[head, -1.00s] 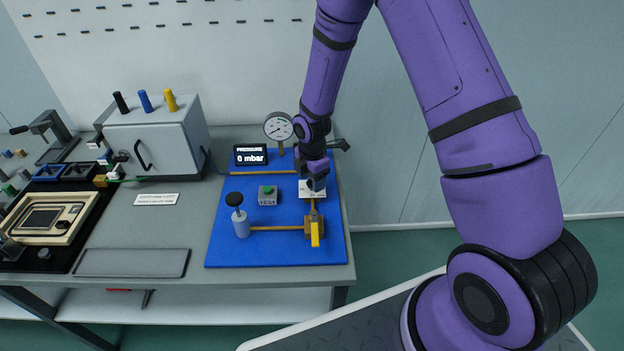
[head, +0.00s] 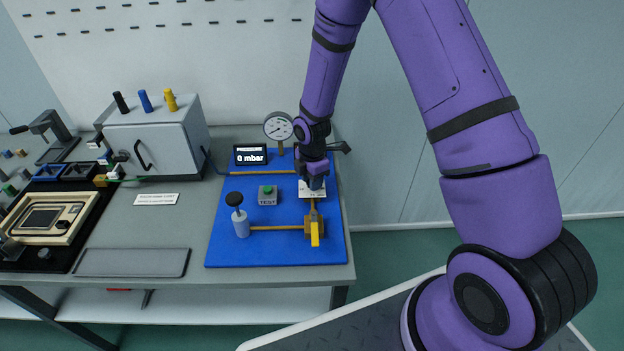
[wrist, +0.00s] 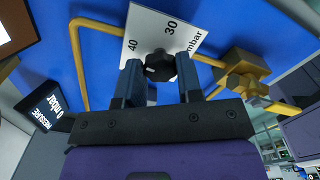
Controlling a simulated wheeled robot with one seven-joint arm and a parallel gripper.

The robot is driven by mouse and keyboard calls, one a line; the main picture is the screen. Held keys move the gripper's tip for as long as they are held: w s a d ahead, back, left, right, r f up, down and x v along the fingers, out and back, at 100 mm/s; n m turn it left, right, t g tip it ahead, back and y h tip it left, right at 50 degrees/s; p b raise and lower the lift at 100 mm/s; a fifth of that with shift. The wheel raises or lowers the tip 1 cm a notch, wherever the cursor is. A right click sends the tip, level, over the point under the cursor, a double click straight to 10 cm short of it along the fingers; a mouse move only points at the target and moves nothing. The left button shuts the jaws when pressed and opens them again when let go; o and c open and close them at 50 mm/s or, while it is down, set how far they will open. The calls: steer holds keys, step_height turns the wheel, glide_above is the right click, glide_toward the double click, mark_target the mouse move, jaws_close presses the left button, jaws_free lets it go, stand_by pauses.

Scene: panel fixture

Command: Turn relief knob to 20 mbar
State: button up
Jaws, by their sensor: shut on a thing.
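The relief knob (wrist: 159,66) is black and round, set in a white scale plate with "40", "30" and "mbar" visible in the wrist view. The rest of the scale is hidden behind my gripper. My gripper (wrist: 160,75) is shut on the knob, one finger on each side. In the head view, my gripper (head: 313,183) covers the knob and part of the white scale plate (head: 312,194) on the blue panel. The pressure display (head: 250,155) reads 0 mbar.
A grey cabinet (head: 160,140) stands at left. The bench front holds an empty grey tray (head: 132,263).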

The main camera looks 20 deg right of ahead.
steer(key=m, duration=0.4)
steer(key=shift+m, duration=0.4)
steer(key=m, duration=0.4)
steer(key=shift+m, duration=0.3)
steer(key=m, duration=1.3)
steer(key=shift+m, duration=0.3)
steer(key=m, duration=0.3)
steer(key=shift+m, duration=0.3)
steer(key=m, duration=0.4)
steer(key=shift+m, duration=1.7)
